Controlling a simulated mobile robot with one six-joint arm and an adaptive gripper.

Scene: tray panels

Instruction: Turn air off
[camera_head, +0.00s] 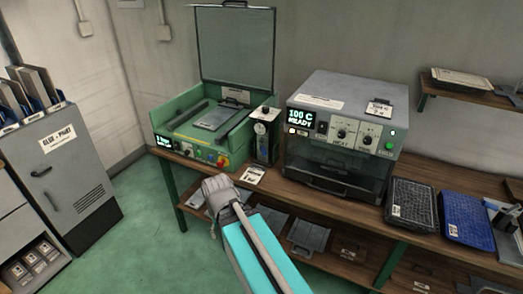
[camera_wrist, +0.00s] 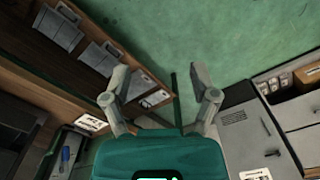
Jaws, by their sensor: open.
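In the head view my cyan arm reaches up in front of the bench, below and left of the dark unit. The fingers cannot be made out there.
The green machine (camera_head: 171,131) has its clear lid raised and coloured buttons in front. The grey oven (camera_head: 349,93) shows "100 C READY". Black (camera_head: 411,203) and blue (camera_head: 468,219) trays lie right. A grey cabinet (camera_head: 69,185) stands left. Open floor (camera_head: 135,235) lies between.

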